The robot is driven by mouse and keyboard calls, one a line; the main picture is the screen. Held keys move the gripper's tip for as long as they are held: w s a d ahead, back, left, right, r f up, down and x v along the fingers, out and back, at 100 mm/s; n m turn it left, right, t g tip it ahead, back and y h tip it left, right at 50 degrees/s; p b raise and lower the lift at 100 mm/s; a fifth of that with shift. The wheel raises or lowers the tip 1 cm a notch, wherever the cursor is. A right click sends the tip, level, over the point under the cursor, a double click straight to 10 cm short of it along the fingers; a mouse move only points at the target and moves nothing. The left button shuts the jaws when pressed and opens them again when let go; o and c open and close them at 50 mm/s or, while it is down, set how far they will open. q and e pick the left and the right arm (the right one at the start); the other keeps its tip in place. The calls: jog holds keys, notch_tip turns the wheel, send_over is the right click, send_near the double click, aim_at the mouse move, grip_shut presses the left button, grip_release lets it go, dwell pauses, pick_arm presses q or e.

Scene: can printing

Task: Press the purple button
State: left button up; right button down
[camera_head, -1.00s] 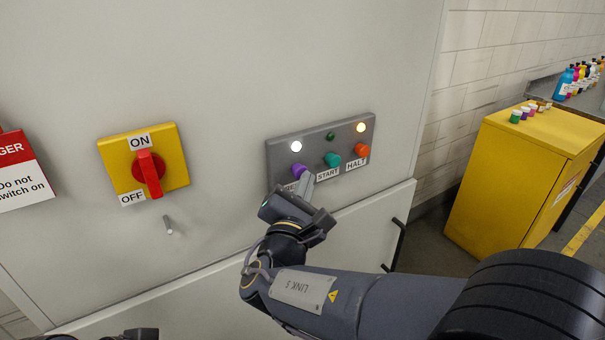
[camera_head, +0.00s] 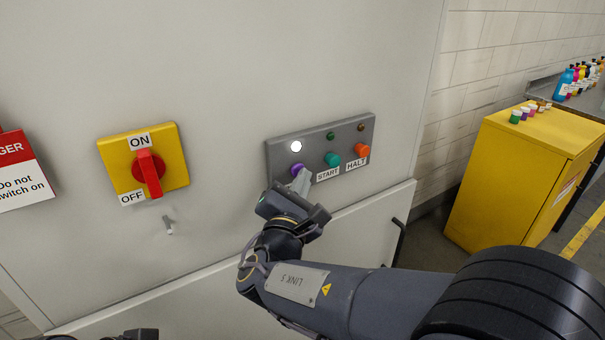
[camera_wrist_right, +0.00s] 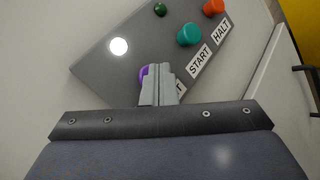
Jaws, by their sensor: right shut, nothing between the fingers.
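The purple button (camera_head: 296,169) is at the lower left of the grey control panel (camera_head: 313,138), under a lit white lamp (camera_head: 296,146). My right gripper (camera_head: 303,179) is shut and empty, its fingertips at the button's lower right edge. In the right wrist view the shut fingertips (camera_wrist_right: 158,73) cover part of the purple button (camera_wrist_right: 144,74); its left side shows. Contact appears close, but I cannot tell how far the button is pushed in. The label below it is mostly hidden. A dark part, probably my left gripper (camera_head: 140,334), barely shows at the bottom edge.
A teal START button (camera_head: 332,160) and an orange HALT button (camera_head: 362,150) sit close to the right. A yellow switch box with a red handle (camera_head: 148,170) is left of the panel. A yellow cabinet (camera_head: 500,190) stands at right.

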jog(key=shift+s, duration=0.1)
jog(key=shift+s+d+b, duration=0.4)
jog(key=shift+s+d, duration=0.3)
jog(key=shift+s, duration=0.2)
jog(key=s+d, duration=0.1)
jog(key=s, duration=0.1)
jog(key=s+d+b, duration=0.1)
jog(key=s+d, duration=0.1)
dwell(0.4)
dwell(0.4)
